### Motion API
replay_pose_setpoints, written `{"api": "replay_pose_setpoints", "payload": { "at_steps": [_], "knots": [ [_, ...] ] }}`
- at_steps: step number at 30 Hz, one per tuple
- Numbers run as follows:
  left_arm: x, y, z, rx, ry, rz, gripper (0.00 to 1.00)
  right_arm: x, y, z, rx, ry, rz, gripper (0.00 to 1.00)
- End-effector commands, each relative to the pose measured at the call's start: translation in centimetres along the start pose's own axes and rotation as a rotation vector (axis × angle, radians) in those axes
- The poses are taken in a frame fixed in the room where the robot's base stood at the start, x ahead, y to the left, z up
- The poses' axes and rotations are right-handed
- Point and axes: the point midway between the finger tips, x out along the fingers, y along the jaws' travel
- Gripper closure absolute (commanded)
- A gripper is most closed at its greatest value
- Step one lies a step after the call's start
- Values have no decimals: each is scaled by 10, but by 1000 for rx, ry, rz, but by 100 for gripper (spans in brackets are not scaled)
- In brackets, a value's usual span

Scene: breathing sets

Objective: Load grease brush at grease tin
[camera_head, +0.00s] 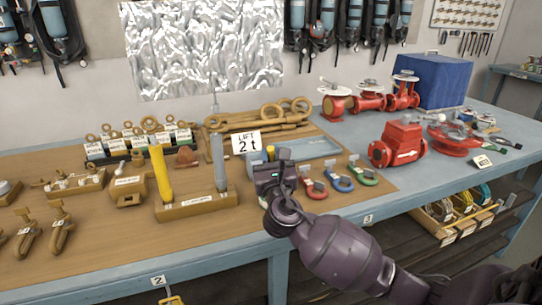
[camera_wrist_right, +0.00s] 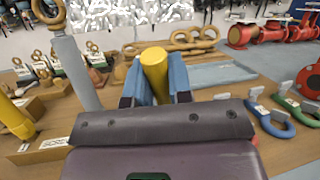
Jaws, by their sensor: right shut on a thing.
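My right gripper (camera_head: 271,163) is above the bench just right of the wooden holder, near the blue tray. In the right wrist view its two blue fingers (camera_wrist_right: 155,82) are closed around a yellow cylinder (camera_wrist_right: 154,66), which looks like a handle and may be the grease brush. Only a small yellow tip (camera_head: 270,151) of it shows in the head view. Its lower end and any bristles are hidden behind the gripper. I cannot clearly pick out the grease tin; the gripper may hide it. My left gripper is not in view.
A wooden holder (camera_head: 196,205) with upright yellow (camera_head: 161,173) and grey (camera_head: 218,162) cylinders stands close left. Coloured shackles (camera_head: 340,183) lie to the right. Behind are the blue tray (camera_head: 315,147) and the "LIFT 2 t" sign (camera_head: 246,142). Red valves (camera_head: 398,145) stand further right.

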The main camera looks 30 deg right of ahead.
Motion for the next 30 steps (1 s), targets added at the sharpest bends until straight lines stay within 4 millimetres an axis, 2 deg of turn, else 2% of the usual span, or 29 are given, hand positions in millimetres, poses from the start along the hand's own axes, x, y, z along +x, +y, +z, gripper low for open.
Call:
{"api": "replay_pose_setpoints", "payload": {
  "at_steps": [30],
  "knots": [
    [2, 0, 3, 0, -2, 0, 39, -2, 1, -6, 0, 2, 0, 100]
  ]
}}
